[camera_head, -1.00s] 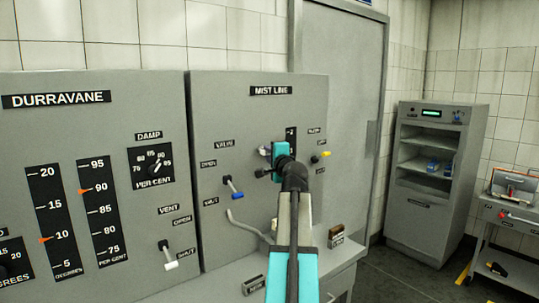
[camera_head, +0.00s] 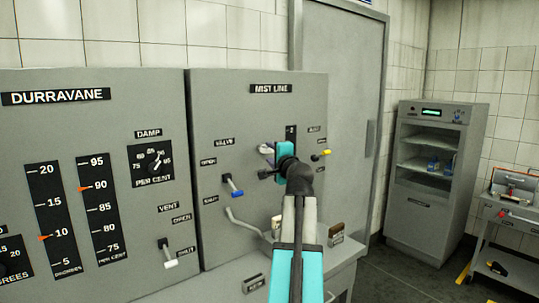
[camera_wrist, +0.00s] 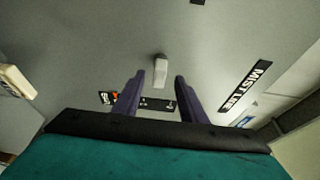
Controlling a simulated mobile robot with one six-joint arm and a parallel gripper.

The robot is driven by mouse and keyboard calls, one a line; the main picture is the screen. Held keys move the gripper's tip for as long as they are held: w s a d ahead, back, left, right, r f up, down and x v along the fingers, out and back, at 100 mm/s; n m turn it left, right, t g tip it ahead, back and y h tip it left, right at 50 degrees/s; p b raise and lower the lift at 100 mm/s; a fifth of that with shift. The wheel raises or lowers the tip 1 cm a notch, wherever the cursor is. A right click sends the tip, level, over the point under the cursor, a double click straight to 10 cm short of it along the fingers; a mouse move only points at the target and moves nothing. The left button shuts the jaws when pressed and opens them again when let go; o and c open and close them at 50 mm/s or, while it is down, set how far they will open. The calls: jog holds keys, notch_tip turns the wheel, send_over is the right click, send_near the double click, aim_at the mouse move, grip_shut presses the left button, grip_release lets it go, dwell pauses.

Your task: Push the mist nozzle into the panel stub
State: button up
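My gripper (camera_wrist: 159,80) is in front of the grey MIST LINE panel (camera_head: 215,120). In the wrist view its two dark purple fingers stand apart, with a small pale blocky piece (camera_wrist: 161,70) showing between their tips. Gaps show on both sides of it, so it is not clamped. I cannot tell whether it is the mist nozzle, the stub or another fitting. In the head view my teal gripper body (camera_head: 285,150) hides part of the panel, and a pale piece (camera_head: 265,149) shows just left of it.
A ledge (camera_head: 325,268) juts out below. The DURRAVANE panel (camera_head: 110,140) stands left. A grey cabinet (camera_head: 435,215) and trolley (camera_head: 510,215) stand right.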

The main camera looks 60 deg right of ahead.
jog(key=b+v, duration=0.1)
jog(key=v, duration=0.9)
jog(key=shift+s+b, duration=0.15)
jog(key=shift+b, duration=0.2)
jog(key=shift+a, duration=0.15)
dwell(0.7)
